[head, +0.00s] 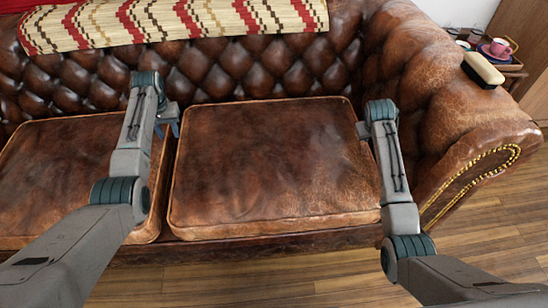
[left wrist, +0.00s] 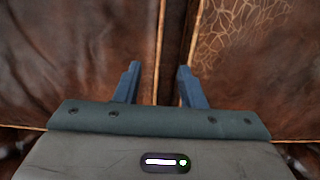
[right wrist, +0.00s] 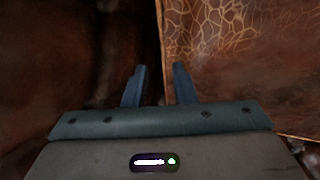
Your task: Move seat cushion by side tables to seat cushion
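Two brown leather seat cushions with piped edges lie side by side on the sofa in the head view: the right one (head: 268,165) and the left one (head: 60,175). My left gripper (head: 168,125) is over the gap between them near the back. The left wrist view shows its fingers (left wrist: 157,82) open, with a piped edge and dark gap between them. My right gripper (head: 363,130) is at the right cushion's right edge, beside the sofa arm. The right wrist view shows its fingers (right wrist: 158,82) apart, with a piped leather edge between them. Contact cannot be told.
The tufted sofa back (head: 235,70) carries a striped woven throw (head: 170,22). The rolled sofa arm (head: 410,65) has a brush-like object (head: 483,70) on top. A side table behind it holds a pink cup (head: 498,47). Wooden floor (head: 270,285) lies in front.

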